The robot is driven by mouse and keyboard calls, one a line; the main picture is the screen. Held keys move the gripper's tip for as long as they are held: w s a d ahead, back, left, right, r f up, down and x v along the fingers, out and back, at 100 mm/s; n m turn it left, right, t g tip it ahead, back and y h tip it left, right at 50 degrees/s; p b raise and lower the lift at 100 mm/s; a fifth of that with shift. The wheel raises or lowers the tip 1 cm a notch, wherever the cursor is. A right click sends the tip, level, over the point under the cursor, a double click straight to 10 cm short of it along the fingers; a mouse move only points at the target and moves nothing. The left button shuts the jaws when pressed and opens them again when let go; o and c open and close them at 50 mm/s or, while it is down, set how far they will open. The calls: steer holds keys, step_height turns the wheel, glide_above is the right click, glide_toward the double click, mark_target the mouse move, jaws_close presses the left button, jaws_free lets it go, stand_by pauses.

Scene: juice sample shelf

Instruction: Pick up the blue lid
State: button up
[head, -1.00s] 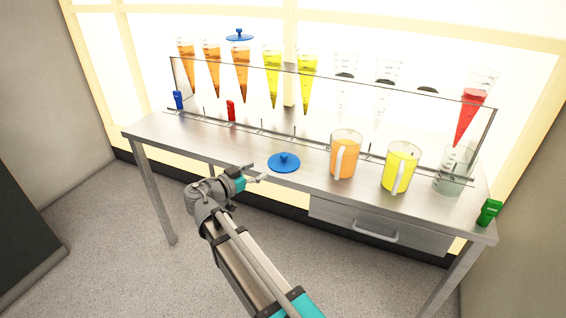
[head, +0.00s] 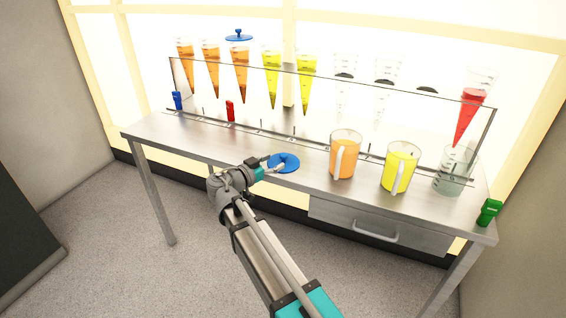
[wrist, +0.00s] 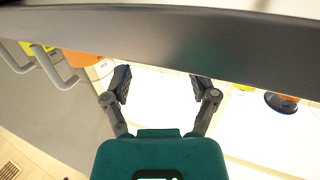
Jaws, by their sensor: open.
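A blue lid (head: 285,165) with a small knob lies flat on the table near its front edge, left of the orange mug. Another blue lid (head: 239,37) sits on top of an orange cone in the back rack. My gripper (head: 270,163) is at the left edge of the table lid in the head view; I cannot tell whether it touches. In the wrist view my gripper (wrist: 162,82) has its two fingers spread apart with nothing between them. The table lid cannot be made out there.
The orange mug (head: 344,157) and yellow mug (head: 400,168) stand right of the lid. A clear rack panel (head: 330,112) runs behind them with several cones. A green clip (head: 489,212) is at the right corner. The table's left front is clear.

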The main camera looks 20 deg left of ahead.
mark_target(281, 156)
steer(key=shift+a+x, duration=0.15)
steer(key=shift+x, duration=1.15)
steer(key=shift+a+x, duration=0.1)
steer(key=shift+x, duration=1.2)
steer(key=shift+w+r, duration=0.1)
steer(key=shift+r, duration=0.05)
jaws_close()
